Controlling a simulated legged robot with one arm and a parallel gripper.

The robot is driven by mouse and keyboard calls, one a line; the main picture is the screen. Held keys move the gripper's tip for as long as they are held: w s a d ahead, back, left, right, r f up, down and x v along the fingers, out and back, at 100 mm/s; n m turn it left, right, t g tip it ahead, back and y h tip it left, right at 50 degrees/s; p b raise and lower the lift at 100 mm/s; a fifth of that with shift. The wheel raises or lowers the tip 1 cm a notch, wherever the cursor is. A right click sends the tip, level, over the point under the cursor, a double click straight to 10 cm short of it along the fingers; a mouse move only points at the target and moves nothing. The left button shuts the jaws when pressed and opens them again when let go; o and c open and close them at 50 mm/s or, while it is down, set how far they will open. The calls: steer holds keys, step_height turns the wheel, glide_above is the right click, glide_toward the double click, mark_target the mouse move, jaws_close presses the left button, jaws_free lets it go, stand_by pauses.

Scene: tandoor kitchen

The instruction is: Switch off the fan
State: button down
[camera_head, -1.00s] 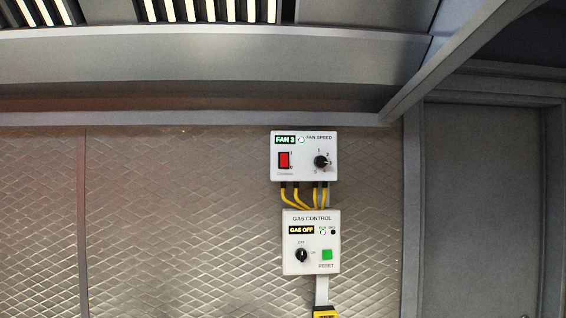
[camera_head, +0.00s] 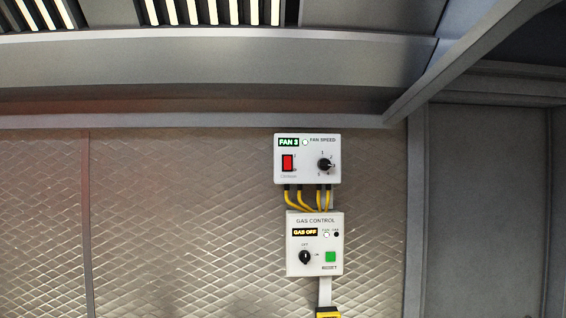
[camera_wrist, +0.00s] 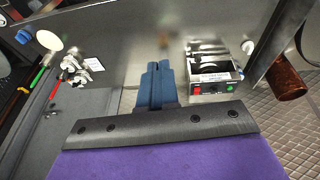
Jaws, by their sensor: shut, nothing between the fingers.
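The white fan speed box (camera_head: 307,172) is on the quilted metal wall in the head view.
Below the fan box, yellow cables lead to a gas control box (camera_head: 315,244) reading GAS OFF, with a black knob and green button. A grey hood (camera_head: 220,62) hangs above. The wrist view shows metal fittings (camera_wrist: 80,68) and a silver box with red and green buttons (camera_wrist: 213,75).

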steer(key=w+a+r+t+p, duration=0.3)
steer(key=w+r+t, duration=0.3)
steer(key=w+r, duration=1.4)
steer(key=w+a+r+t+p, duration=0.1)
steer(key=w+a+r+t, duration=0.1)
steer(key=r, duration=1)
steer(key=w+a+r+t+p, duration=0.1)
steer(key=w+r+t, duration=0.4)
steer(key=r, duration=0.8)
steer(key=shift+w+a+r+y, duration=0.25)
steer(key=shift+w+a, duration=0.45)
steer(key=shift+w, duration=0.5)
steer(key=shift+w, duration=0.1)
steer(key=p, duration=0.3)
glide_toward(286, 166)
steer(key=w, duration=0.1)
steer(key=shift+w+d+f+p, duration=0.1)
steer(key=shift+w+f+p, duration=0.1)
steer(key=shift+w+p, duration=0.6)
steer(key=shift+w+a+f+p, duration=0.15)
steer(key=shift+w+p, duration=0.2)
steer(key=shift+w, duration=0.8)
steer(key=shift+w+d+f+p, duration=0.2)
steer(key=shift+w+p, duration=0.4)
steer(key=shift+w, duration=0.4)
